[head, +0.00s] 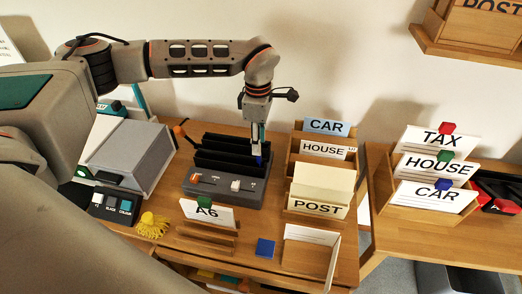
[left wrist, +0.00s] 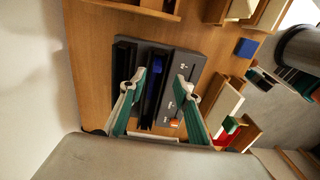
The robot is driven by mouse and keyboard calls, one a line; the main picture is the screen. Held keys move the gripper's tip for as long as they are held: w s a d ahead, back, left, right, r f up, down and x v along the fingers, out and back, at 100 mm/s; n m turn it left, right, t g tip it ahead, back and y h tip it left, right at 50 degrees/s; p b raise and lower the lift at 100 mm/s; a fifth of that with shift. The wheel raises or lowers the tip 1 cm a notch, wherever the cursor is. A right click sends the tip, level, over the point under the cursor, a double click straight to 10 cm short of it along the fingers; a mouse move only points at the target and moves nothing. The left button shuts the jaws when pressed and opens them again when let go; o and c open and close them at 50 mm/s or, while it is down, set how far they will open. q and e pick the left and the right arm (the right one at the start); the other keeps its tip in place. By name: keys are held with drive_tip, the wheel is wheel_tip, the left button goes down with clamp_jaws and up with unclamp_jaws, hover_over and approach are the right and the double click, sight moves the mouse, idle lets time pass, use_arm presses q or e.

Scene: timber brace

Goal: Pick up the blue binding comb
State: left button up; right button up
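A narrow blue piece, apparently the blue binding comb (head: 260,161), sits at the right end of the black slots of a grey rack (head: 222,191). It also shows in the left wrist view (left wrist: 156,65), in a dark slot. My left gripper (head: 258,140) points down over the slots, just above the blue piece and partly hiding it. In the left wrist view its two teal-lined fingers (left wrist: 160,78) stand apart, with the blue piece between them in the picture. I cannot tell whether either finger touches it. My right gripper is in neither view.
A blue block (head: 265,249) lies in front of the rack. A card holder marked A6 (head: 207,213) stands before it, and CAR, HOUSE and POST trays (head: 317,208) stand close on the right. A grey box (head: 128,155) and a yellow bundle (head: 152,225) are left.

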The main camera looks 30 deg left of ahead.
use_arm(q)
drive_tip(key=shift+w+a, duration=0.1)
drive_tip(key=shift+w, duration=0.1)
drive_tip(key=shift+s+f, duration=0.25)
drive_tip(key=shift+f, duration=0.85)
drive_tip(key=f, duration=0.4)
drive_tip(key=shift+w+a+f+p, duration=0.1)
drive_tip(key=shift+w+a+p, duration=0.05)
drive_tip(key=shift+a+p, duration=0.25)
drive_tip(key=shift+f, duration=0.55)
drive_tip(key=c, duration=0.9)
clamp_jaws()
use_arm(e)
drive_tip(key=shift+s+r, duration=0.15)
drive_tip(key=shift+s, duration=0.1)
